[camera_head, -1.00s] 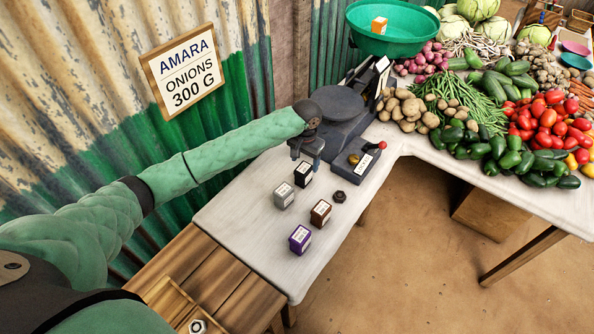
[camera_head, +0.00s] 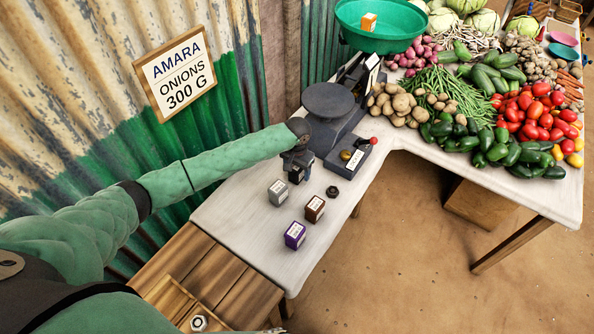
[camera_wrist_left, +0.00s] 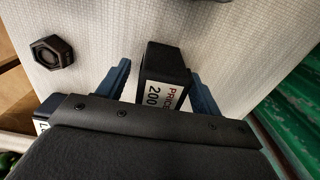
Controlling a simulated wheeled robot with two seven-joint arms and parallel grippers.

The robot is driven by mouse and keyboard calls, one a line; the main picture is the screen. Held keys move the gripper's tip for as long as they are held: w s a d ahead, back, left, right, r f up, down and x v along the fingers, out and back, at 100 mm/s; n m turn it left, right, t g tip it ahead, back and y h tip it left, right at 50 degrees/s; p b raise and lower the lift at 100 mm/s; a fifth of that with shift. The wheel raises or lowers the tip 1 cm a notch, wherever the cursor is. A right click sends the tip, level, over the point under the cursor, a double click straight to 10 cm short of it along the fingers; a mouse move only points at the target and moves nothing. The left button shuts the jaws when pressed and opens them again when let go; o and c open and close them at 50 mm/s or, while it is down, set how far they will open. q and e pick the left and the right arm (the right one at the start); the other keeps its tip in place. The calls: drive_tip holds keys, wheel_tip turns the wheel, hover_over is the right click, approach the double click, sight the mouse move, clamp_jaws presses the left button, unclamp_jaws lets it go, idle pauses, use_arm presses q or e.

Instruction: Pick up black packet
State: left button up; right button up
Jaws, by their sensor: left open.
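The black packet (camera_wrist_left: 165,64) stands on the white table between the two blue fingers of my left gripper (camera_wrist_left: 162,88) in the left wrist view. Its label reads PRICE 200. The fingers are open, with a gap on each side of the packet. In the head view my left gripper (camera_head: 298,166) is pointed down over the packet and hides most of it; a dark part of the packet (camera_head: 295,176) shows below the fingers. My right gripper does not show clearly in any view.
A grey packet (camera_head: 278,192), a brown packet (camera_head: 314,208) and a purple packet (camera_head: 295,235) stand nearby. A black hex nut (camera_head: 332,191) lies to the right. The scale (camera_head: 328,101) with its green bowl (camera_head: 380,38) is behind. Vegetables fill the far table.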

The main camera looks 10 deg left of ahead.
use_arm(q)
drive_tip(key=c, duration=1.2)
drive_tip(key=shift+r, duration=0.15)
